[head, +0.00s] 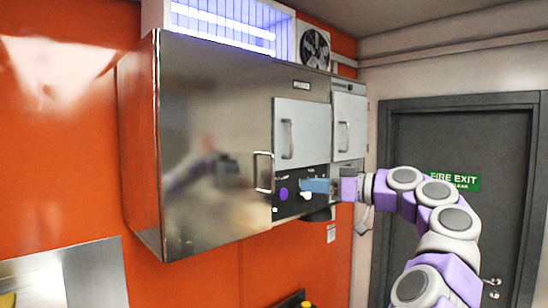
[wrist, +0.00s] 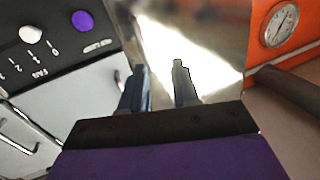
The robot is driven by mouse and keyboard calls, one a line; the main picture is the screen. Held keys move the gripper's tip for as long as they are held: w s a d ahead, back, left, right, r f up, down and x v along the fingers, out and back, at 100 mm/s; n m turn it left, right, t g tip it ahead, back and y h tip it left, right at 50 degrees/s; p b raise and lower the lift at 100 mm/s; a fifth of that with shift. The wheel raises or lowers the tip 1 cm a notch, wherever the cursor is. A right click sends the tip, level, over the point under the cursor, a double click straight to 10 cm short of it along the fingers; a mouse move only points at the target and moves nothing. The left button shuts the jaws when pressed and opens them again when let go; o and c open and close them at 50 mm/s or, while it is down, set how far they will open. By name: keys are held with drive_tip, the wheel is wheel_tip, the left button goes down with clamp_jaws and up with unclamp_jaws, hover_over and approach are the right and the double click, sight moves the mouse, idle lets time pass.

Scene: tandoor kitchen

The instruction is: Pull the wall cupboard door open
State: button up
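The wall cupboard is a shiny steel box on the orange wall in the head view, and its large steel door (head: 212,135) looks shut. A bar handle (head: 263,172) stands upright near the door's lower right edge. My gripper (head: 303,186) is to the right of the handle, in front of the dark control panel, and looks apart from the handle. In the wrist view the two fingers of my gripper (wrist: 159,78) are spread with nothing seen between them. A bright steel surface (wrist: 205,45) lies beyond them. I cannot make out the cupboard handle there.
Right of the steel door are two light doors with handles (head: 299,125) (head: 348,125) above the dark panel, which has a purple knob (head: 283,194) and a white knob (wrist: 31,33). A round clock (wrist: 279,25) shows in the wrist view. A grey exit door (head: 440,140) stands right.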

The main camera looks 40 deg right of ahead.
sight(273, 189)
drive_tip(key=shift+t+h, duration=0.5)
drive_tip(key=shift+h, duration=0.2)
drive_tip(key=d+p+x, duration=0.1)
drive_tip(key=x, duration=0.3)
drive_tip(key=p+x, duration=0.1)
drive_tip(key=x, duration=0.4)
drive_tip(key=d+r+p+x, duration=0.1)
drive_tip(key=x, duration=0.4)
drive_tip(key=shift+w+d+r, duration=0.15)
drive_tip(key=shift+w+d, duration=0.1)
drive_tip(key=shift+w, duration=0.25)
drive_tip(key=shift+a, duration=0.1)
clamp_jaws()
